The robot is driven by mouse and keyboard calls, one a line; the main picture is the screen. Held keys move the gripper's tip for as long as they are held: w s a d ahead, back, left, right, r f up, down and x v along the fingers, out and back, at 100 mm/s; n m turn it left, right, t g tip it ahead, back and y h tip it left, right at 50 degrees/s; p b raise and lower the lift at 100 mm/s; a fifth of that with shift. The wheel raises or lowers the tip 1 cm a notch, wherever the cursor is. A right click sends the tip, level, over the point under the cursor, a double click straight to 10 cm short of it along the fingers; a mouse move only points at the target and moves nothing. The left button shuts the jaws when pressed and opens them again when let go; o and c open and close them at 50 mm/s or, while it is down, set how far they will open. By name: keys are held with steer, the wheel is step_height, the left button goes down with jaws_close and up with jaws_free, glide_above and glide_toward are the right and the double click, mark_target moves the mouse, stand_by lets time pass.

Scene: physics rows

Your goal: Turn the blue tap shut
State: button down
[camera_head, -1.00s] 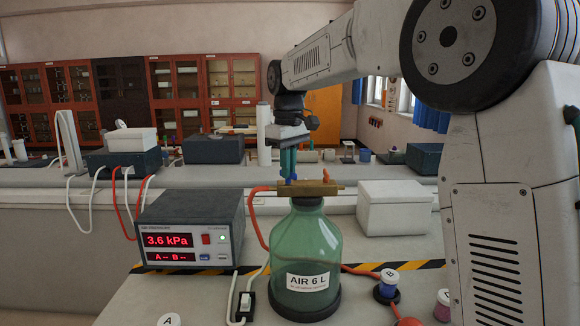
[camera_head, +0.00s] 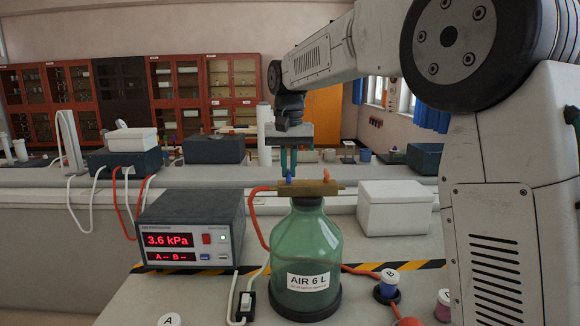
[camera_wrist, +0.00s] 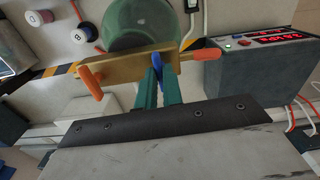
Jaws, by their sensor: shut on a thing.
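The blue tap (camera_head: 289,177) sits on top of a brass block (camera_head: 316,188) on the neck of a green glass bottle (camera_head: 305,248) labelled "AIR 6 L". My gripper (camera_head: 289,170) points down over the tap, its two green fingers closed around it. In the wrist view the blue tap handle (camera_wrist: 157,66) shows between the fingertips of my gripper (camera_wrist: 158,80). The handle there lies roughly crosswise to the brass block (camera_wrist: 135,68). Part of the handle is hidden by the fingers.
A meter box (camera_head: 190,232) reading 3.6 kPa stands left of the bottle. A white box (camera_head: 394,208) stands behind it to the right. Orange hoses (camera_head: 262,215) leave the brass block and the bottle's right side. A blue button marked B (camera_head: 388,284) is at the right front.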

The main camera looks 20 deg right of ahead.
mark_target(289, 171)
steer(key=shift+m, duration=0.4)
steer(key=c, duration=1.5)
jaws_free()
steer(key=shift+c, duration=0.2)
steer(key=shift+r, duration=0.1)
step_height(289, 171, up, 8)
steer(key=shift+f, duration=0.2)
